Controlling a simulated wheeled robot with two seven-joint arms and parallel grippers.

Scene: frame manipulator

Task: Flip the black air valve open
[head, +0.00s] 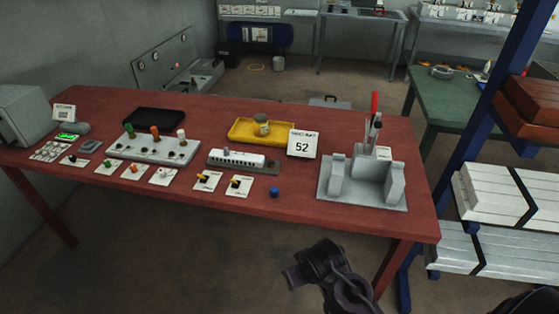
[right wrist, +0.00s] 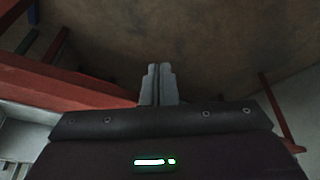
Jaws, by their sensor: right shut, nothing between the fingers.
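Small cards with coloured levers lie along the front of the red table (head: 330,208) in the head view. One card carries a small black lever (head: 74,160) at the left; another carries a black-looking lever (head: 237,184) near the middle. I cannot tell which of them is the black air valve, or whether either is open. My right gripper (right wrist: 157,85) shows in the right wrist view, shut and empty, with bare floor beyond its fingers. In the head view my right arm is in front of the table's front edge, apart from the cards. My left gripper is not in view.
A grey fixture with a red-handled lever (head: 375,103) stands at the table's right end. A grey block with coloured knobs (head: 150,148), a yellow tray (head: 240,133) and a sign reading 52 (head: 303,144) stand behind the cards. A blue rack post (head: 480,130) rises at the right.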

